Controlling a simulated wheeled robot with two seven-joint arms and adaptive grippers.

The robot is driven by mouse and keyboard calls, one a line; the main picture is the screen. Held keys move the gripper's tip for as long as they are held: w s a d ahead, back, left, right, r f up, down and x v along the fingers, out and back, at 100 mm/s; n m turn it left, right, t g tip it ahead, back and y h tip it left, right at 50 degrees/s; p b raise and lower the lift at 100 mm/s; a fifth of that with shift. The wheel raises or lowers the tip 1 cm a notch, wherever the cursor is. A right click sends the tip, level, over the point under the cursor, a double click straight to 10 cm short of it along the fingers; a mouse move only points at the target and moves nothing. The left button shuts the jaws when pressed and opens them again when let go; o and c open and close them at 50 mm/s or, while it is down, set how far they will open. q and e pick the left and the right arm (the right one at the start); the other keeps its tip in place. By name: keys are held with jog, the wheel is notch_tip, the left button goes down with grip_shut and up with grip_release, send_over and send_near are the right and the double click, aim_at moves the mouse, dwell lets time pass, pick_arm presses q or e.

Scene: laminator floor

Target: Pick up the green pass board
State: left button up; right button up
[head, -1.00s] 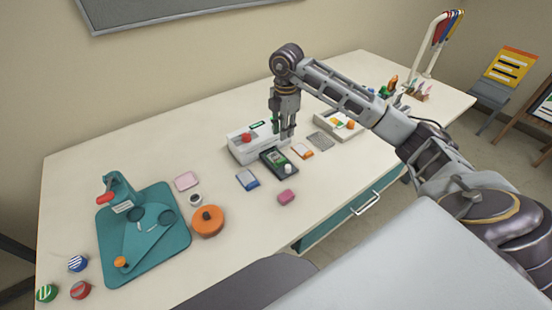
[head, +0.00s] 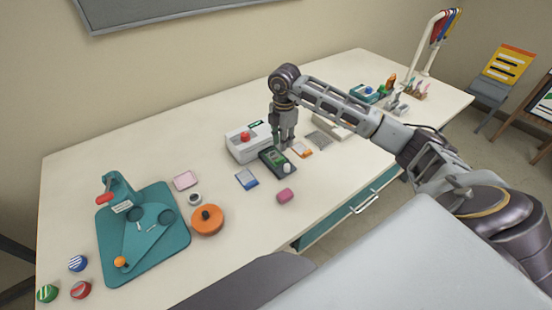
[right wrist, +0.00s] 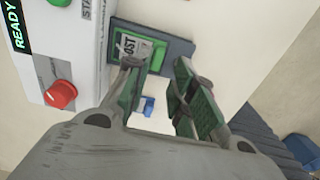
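A small green board (head: 273,156) lies in a dark holder (head: 265,163) in front of the white machine, in the middle of the table. My right gripper (head: 285,145) points down close over the far right side of the holder. In the right wrist view my right gripper (right wrist: 160,88) is open, with a gap between its fingers and nothing held. Whether a finger touches the board cannot be told. My left gripper is not in view.
The white machine (head: 240,150) with a red button stands just left of the holder. A teal press (head: 165,250) stands at left. The front middle tabletop is mostly clear.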

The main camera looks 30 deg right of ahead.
aim_at(280, 159)
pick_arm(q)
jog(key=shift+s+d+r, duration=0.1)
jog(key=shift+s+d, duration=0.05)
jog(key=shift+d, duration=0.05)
pick_arm(e)
jog(key=shift+f, duration=1.45)
jog(key=shift+a+f+p, duration=0.3)
jog(key=shift+a+f, duration=0.05)
jog(key=shift+f, duration=0.35)
jog(key=f, duration=0.2)
jog(key=shift+a+f, duration=0.25)
jog(key=shift+f, duration=0.65)
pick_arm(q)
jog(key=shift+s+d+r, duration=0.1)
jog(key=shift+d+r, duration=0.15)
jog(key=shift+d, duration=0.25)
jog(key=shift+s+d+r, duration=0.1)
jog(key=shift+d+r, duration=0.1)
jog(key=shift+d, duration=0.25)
